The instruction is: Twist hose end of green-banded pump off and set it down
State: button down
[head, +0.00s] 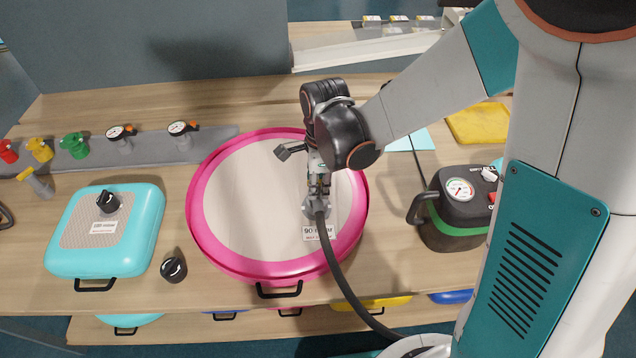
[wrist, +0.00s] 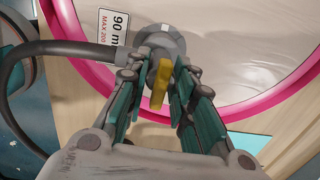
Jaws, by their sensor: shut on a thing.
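The grey hose end (head: 318,208) sits on the pink-rimmed round inflatable (head: 202,237), beside its "90" label. My gripper (head: 318,188) points down and is shut on the hose end. In the wrist view the teal fingers of my gripper (wrist: 160,72) close around the hose end (wrist: 165,42), with a yellow lever (wrist: 159,85) between them. A black hose (head: 340,272) runs from it toward the bottom edge. The green-banded black pump (head: 437,232) with a gauge stands at right, partly behind my arm. The seating under the hose end is hidden.
A turquoise inflatable (head: 70,240) with a black knob lies at left, and a loose black knob (head: 173,269) beside it. A grey rail (head: 210,145) at the back holds coloured valves and gauges. A yellow piece (head: 478,123) lies at back right. Bare wood shows front left.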

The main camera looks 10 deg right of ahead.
jog(key=shift+s+r+p, duration=0.1)
jog(key=shift+r+p, duration=1.5)
jog(key=shift+r, duration=0.85)
